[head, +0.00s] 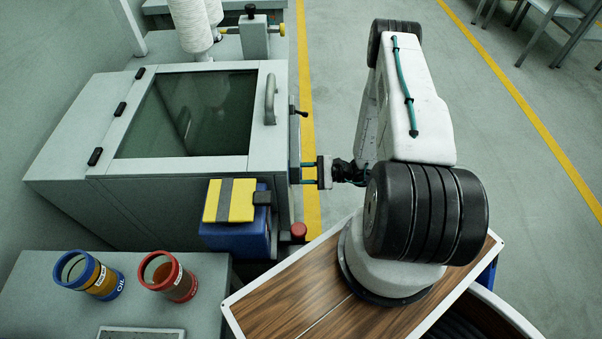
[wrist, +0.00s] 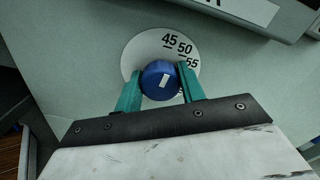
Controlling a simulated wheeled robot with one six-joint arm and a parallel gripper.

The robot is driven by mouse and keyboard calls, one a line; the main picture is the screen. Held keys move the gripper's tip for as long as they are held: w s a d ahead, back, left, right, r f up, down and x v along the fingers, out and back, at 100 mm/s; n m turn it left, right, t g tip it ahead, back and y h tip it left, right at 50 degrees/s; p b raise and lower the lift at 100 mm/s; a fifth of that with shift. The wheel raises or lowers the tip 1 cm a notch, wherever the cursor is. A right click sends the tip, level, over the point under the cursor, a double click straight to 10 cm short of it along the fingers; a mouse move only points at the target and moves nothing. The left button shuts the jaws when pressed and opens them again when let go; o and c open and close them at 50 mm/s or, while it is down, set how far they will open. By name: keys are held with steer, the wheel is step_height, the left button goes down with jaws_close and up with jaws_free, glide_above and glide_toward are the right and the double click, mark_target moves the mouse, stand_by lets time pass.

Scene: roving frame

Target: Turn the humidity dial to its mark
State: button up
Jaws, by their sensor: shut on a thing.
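The humidity dial is a round blue knob (wrist: 157,72) with a white pointer mark, in the wrist view. It sits on a white scale disc (wrist: 135,54) on a pale grey panel. The numbers 45, 50 and 55 show on the disc; the rest of the scale is hidden behind the knob and my fingers. My gripper (wrist: 158,84) has its two green fingers shut on the knob, one on each side. In the head view my gripper (head: 308,173) reaches left to the machine's right side; the knob itself is hidden there.
The grey machine (head: 60,178) has a dark window and a handle (head: 270,98). A small lever (head: 300,112) and a red button (head: 298,230) are near my gripper. A blue and yellow box (head: 236,238) stands in front.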

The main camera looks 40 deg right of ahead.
steer(key=m, duration=0.6)
steer(key=shift+d, duration=0.1)
steer(key=m, duration=0.5)
steer(key=shift+w+m, duration=0.1)
steer(key=shift+m, duration=0.2)
steer(key=m, duration=0.5)
steer(key=shift+f, duration=0.1)
steer(key=m, duration=0.6)
steer(key=o, duration=1)
